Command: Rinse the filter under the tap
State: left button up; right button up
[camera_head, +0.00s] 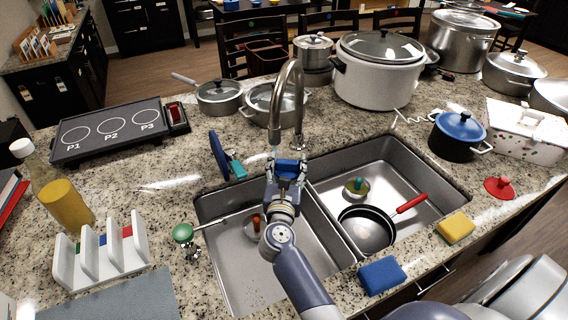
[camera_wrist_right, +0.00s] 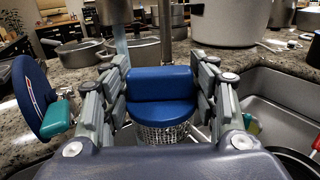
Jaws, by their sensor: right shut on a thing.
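My right gripper (camera_head: 287,178) is over the divider of the double sink (camera_head: 228,283). It is shut on the filter (camera_head: 290,168), which has a blue grip and, in the right wrist view, a white mesh basket (camera_wrist_right: 165,132) below the blue grip (camera_wrist_right: 162,85). The curved metal tap (camera_head: 291,85) rises behind the sink; its spout end is just above and left of the filter. A pale bluish stream comes down from the spout (camera_wrist_right: 115,12) in the right wrist view. Whether it strikes the mesh is hidden by the gripper finger. My left gripper is not in view.
A black pan with a red handle (camera_head: 411,203) lies in the right basin. A blue disc-shaped brush (camera_head: 218,155) stands left of the tap. Blue (camera_head: 381,275) and yellow (camera_head: 456,229) sponges lie on the front counter. Pots and a white cooker (camera_head: 377,85) stand behind.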

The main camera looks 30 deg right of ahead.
aim_at(297, 166)
jog(key=shift+s+a, duration=0.2)
jog(key=shift+s, duration=1.05)
jog(key=shift+s+a, duration=0.2)
jog(key=shift+s, duration=1.05)
jog(key=shift+s+r+p, duration=0.3)
jog(key=shift+r+p, duration=0.1)
jog(key=shift+p, duration=0.1)
jog(key=s+r, duration=0.1)
jog(key=s+r+p, duration=0.1)
jog(key=s, duration=0.1)
jog(key=s+r+p, duration=0.1)
jog(key=shift+s+a+r, duration=0.15)
jog(key=shift+s+a, duration=0.05)
jog(key=shift+a, duration=0.2)
